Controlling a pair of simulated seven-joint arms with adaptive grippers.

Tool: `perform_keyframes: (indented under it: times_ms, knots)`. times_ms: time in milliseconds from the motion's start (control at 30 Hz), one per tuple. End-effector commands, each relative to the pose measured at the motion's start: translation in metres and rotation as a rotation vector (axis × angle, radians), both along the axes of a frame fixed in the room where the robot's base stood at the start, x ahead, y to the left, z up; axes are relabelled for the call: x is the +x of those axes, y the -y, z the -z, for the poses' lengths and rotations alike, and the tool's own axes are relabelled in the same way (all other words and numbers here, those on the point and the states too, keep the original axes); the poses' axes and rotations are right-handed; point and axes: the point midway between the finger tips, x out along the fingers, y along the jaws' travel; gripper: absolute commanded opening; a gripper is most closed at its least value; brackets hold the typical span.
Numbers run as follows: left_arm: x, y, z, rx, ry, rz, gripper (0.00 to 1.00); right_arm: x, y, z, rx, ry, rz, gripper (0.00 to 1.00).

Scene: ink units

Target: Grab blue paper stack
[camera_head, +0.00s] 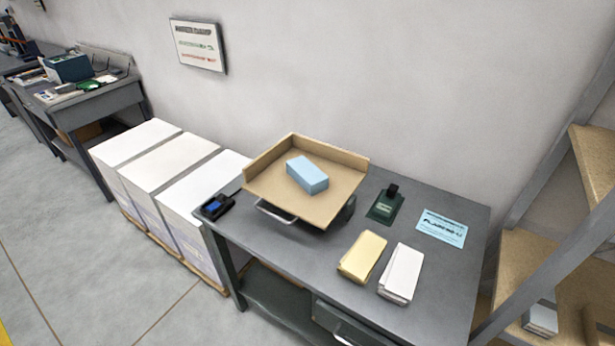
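The blue paper stack (307,174) is a small light-blue block. It lies on a tan tray (322,211) with raised edges at the back and side, which stands raised above the grey table (270,249). No gripper touches it in this view. Neither my left nor my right gripper shows in the head view. A yellow paper stack (362,256) and a white paper stack (401,273) lie side by side on the table, right of the tray.
A dark device with a blue screen (215,206) sits at the table's left corner. A dark green item (385,206) and a light-blue printed card (442,228) lie behind the stacks. Tall white paper piles (168,163) stand left of the table; a shelf (535,262) stands right.

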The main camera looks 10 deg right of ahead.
Motion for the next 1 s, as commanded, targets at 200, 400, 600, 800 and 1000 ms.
perform_keyframes:
  times_ms: [200, 400, 600, 800, 1000]
  knots:
    - [-0.0002, -0.0002, 0.0, 0.0, 0.0, 0.0, 0.32, 0.0, 0.0001, 0.0, 0.0, 0.0, 0.0, 0.44]
    - [-0.0003, -0.0002, 0.0, 0.0, -0.001, 0.0, 0.59, 0.0, 0.0002, 0.0, 0.0, 0.0, 0.0, 0.44]
    - [-0.0004, -0.0003, 0.0001, 0.0, -0.001, 0.0, 0.82, -0.0001, 0.0003, 0.0, 0.0, 0.0, 0.0, 0.44]
    - [-0.0005, -0.0004, 0.0001, 0.0, -0.001, 0.0, 0.89, 0.0, 0.0009, 0.0, -0.001, 0.0, -0.001, 0.44]
    - [0.0076, -0.0098, -0.0006, 0.008, 0.01, -0.008, 0.89, 0.0, 0.0015, 0.0, -0.001, -0.001, -0.001, 0.44]
